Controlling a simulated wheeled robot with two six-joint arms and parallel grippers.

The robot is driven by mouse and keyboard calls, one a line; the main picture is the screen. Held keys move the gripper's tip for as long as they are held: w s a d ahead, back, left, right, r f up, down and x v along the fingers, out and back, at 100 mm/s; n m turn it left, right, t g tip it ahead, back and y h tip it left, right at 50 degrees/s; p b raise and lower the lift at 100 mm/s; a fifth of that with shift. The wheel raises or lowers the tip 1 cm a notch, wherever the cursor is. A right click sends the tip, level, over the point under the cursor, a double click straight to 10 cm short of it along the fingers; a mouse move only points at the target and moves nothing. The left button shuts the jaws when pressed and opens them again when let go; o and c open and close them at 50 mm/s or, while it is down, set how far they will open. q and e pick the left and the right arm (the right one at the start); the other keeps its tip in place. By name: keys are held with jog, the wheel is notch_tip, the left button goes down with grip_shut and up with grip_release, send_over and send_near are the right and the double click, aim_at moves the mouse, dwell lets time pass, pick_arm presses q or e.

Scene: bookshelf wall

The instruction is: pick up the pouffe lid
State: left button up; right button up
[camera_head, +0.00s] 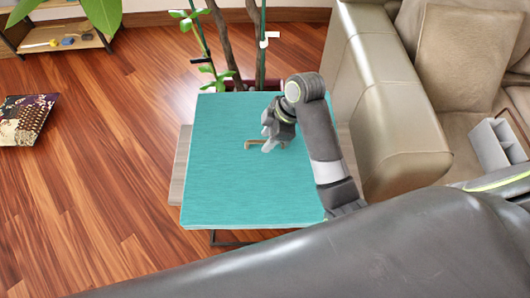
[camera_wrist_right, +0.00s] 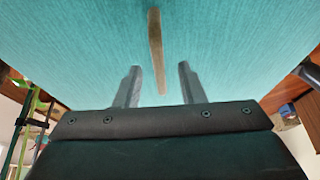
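The pouffe lid (camera_head: 225,185) is a flat teal panel in the middle of the head view. It lies level on a base with a greyish edge (camera_head: 181,165) showing at its left. A small brown handle (camera_head: 252,145) is on top of the lid. My right gripper (camera_head: 267,146) is at the handle, coming down from the right. In the right wrist view, my gripper's fingers (camera_wrist_right: 159,70) stand apart. The handle (camera_wrist_right: 155,45) runs lengthwise between and beyond them, with no visible finger contact. My left gripper is not in view.
A beige sofa (camera_head: 375,95) stands close on the right, with a grey open box (camera_head: 497,145) on it. A plant (camera_head: 228,50) rises just behind the lid. A patterned book (camera_head: 25,120) lies on the left. The wooden floor (camera_head: 100,200) there is mostly clear.

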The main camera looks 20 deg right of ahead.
jog(key=shift+c, duration=0.5)
grip_shut()
jog(key=shift+w+r, duration=0.1)
